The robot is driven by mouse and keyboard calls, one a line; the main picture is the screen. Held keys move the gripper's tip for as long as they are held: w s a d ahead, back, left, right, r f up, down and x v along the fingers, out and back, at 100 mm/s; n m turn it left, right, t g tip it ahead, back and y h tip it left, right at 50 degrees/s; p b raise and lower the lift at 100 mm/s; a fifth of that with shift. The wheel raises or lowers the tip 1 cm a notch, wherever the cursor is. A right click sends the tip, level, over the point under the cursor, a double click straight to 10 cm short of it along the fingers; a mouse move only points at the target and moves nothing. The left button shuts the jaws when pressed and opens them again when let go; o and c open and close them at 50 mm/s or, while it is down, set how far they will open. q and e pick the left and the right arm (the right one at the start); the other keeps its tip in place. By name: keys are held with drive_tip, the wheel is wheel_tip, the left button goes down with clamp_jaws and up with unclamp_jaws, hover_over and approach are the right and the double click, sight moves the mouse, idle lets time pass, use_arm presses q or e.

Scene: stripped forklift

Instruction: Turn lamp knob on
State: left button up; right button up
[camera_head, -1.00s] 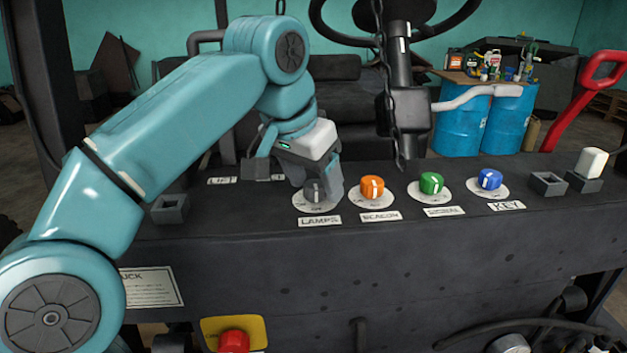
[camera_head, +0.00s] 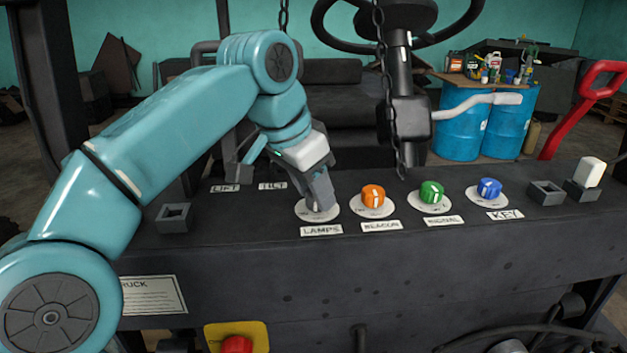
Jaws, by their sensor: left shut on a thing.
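The lamp knob (camera_head: 318,208) is dark grey on a round white dial plate, above the label LAMPS (camera_head: 321,230), at the left end of a row of knobs on the dark panel. My left gripper (camera_head: 319,203) reaches down from the left and is shut on this knob. Its fingers cover most of the knob, so the direction of the knob's pointer is hidden. My right gripper is not in view.
An orange beacon knob (camera_head: 373,196), a green knob (camera_head: 431,192) and a blue key knob (camera_head: 489,188) sit to the right. A hanging chain (camera_head: 400,150) and the steering column (camera_head: 405,110) stand behind. Square sockets (camera_head: 173,217) flank the row.

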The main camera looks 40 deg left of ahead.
use_arm(q)
drive_tip(key=m+p, duration=0.1)
drive_tip(key=m+h+p, duration=0.1)
drive_tip(key=m, duration=0.1)
drive_tip(key=m+h+p, duration=0.1)
drive_tip(key=m, duration=0.1)
drive_tip(key=shift+w+a+r+g, duration=0.1)
drive_tip(key=shift+a+r+g, duration=0.1)
drive_tip(key=shift+r+g, duration=0.1)
drive_tip(key=shift+w+f+m+g+h+p, duration=0.1)
drive_tip(key=shift+m+g+h+p, duration=0.15)
drive_tip(key=shift+m+p, duration=0.6)
drive_tip(key=shift+f+m+g+h+p, duration=0.1)
drive_tip(key=shift+m+g+h+p, duration=0.2)
drive_tip(key=shift+m, duration=0.95)
drive_tip(key=o, duration=1.1)
drive_tip(key=p+v, duration=0.1)
drive_tip(key=v, duration=0.6)
drive_tip(key=shift+r+p, duration=0.25)
drive_tip(key=shift+p, duration=0.1)
